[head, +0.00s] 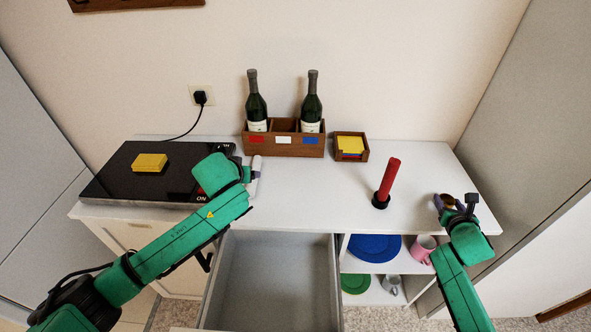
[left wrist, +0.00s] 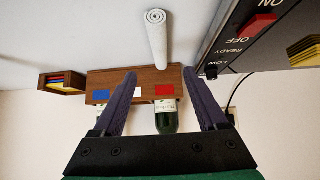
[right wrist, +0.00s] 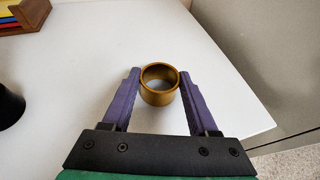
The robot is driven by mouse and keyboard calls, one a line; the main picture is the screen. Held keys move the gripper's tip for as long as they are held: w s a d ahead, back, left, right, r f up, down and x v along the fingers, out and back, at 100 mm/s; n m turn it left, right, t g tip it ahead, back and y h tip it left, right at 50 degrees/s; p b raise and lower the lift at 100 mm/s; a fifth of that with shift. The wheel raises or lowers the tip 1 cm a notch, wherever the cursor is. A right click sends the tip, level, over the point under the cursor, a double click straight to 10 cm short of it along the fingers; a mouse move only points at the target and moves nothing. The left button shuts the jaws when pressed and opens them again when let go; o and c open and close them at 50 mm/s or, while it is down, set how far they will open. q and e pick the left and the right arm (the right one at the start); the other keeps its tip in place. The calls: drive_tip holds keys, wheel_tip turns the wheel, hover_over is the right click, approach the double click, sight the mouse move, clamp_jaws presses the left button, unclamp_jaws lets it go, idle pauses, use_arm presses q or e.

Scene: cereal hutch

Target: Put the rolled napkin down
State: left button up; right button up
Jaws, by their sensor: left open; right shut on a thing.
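The rolled napkin (left wrist: 157,42) is a white roll with a spiral end, seen in the left wrist view on the white counter in front of the wooden bottle rack. My left gripper (left wrist: 159,73) is open, its fingers apart and nothing between them; the napkin is clear of both fingertips. In the head view my left gripper (head: 254,176) is mostly hidden behind its own green wrist. My right gripper (right wrist: 160,84) is shut on a gold napkin ring (right wrist: 160,97), holding it over the counter's right end; the ring also shows in the head view (head: 446,199).
A wooden rack (head: 285,146) with two bottles stands at the back. A red stick stands upright in a black base (head: 381,201). A black hotplate (head: 111,179) carries a yellow block (head: 150,162). An empty drawer (head: 275,275) is open in front. The counter's middle is free.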

use_arm(q)
drive_tip(key=shift+w+a+r, duration=0.15)
drive_tip(key=shift+w+r, duration=0.05)
drive_tip(key=shift+w, duration=0.6)
drive_tip(key=x, duration=0.6)
drive_tip(key=shift+f, duration=0.15)
drive_tip(key=x, duration=0.6)
drive_tip(key=shift+s, duration=0.15)
clamp_jaws()
